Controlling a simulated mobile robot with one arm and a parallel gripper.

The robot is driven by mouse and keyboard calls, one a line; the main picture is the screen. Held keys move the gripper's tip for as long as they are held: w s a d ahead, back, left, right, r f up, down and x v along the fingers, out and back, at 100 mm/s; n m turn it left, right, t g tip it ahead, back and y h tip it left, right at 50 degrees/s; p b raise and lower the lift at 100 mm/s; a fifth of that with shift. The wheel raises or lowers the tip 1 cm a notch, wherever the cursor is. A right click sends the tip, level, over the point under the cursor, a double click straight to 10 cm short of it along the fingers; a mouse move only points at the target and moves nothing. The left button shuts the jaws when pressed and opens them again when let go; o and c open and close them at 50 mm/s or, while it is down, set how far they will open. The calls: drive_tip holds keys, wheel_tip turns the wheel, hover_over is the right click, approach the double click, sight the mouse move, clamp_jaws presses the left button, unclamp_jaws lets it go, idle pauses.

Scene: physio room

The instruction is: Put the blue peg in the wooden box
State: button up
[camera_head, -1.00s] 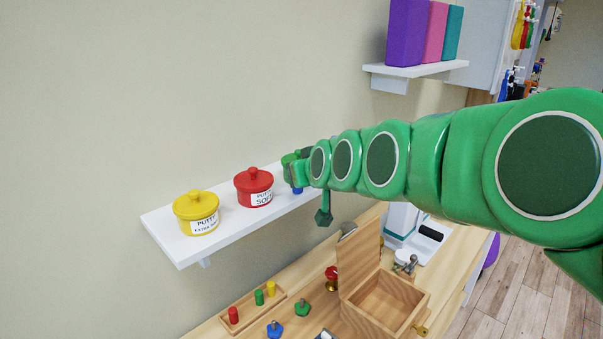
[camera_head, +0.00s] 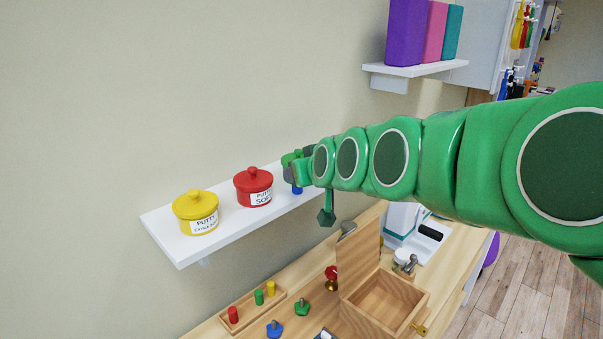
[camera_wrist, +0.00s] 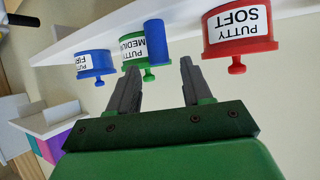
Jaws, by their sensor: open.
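The blue peg (camera_wrist: 155,42) shows in the wrist view at the shelf's edge, in front of the green-lidded medium putty jar (camera_wrist: 131,50). In the head view a small blue part of the peg (camera_head: 297,189) shows just below my gripper. My gripper (camera_wrist: 159,65) is open. Its two fingers point toward the peg, one to each side of it in the picture, with nothing held; whether the tips reach around it is unclear. The wooden box (camera_head: 405,287) stands on the table with its lid (camera_head: 358,258) raised. Its inside looks empty.
A red putty jar (camera_head: 254,188) and a yellow one (camera_head: 196,213) stand on the white shelf (camera_head: 167,239). A blue putty jar (camera_wrist: 95,65) is beside the green one. A wooden peg rack (camera_head: 247,308) and coloured bolts are on the table beside the box.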

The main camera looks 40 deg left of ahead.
drive_tip(key=v, duration=1)
drive_tip(key=shift+s+d, duration=0.15)
drive_tip(key=shift+d, duration=0.15)
drive_tip(key=shift+r, duration=0.1)
drive_tip(key=w+d+f+m+h, duration=0.1)
drive_tip(key=d+f+m+h, duration=0.3)
drive_tip(key=d, duration=0.6)
drive_tip(key=w+d+f+h, duration=0.1)
drive_tip(key=d+f, duration=0.4)
drive_tip(key=d, duration=0.5)
drive_tip(key=w+d+f+m+h, duration=0.1)
drive_tip(key=d+f+m+h, duration=0.3)
drive_tip(key=d, duration=0.6)
drive_tip(key=s+d+f+m+g+h, duration=0.1)
drive_tip(key=s+d+f+m+g, duration=0.1)
drive_tip(key=s+d, duration=0.6)
drive_tip(key=s+d+f+m+g+h, duration=0.1)
drive_tip(key=s+d+f+m+g, duration=0.2)
drive_tip(key=s+d+f, duration=0.3)
drive_tip(key=s+d+g, duration=0.1)
drive_tip(key=s+d, duration=0.2)
drive_tip(key=d, duration=0.4)
drive_tip(key=shift+o, duration=0.6)
drive_tip(key=shift+s+d+f+m, duration=0.2)
drive_tip(key=shift+s+d+m, duration=0.15)
drive_tip(key=shift+s, duration=0.2)
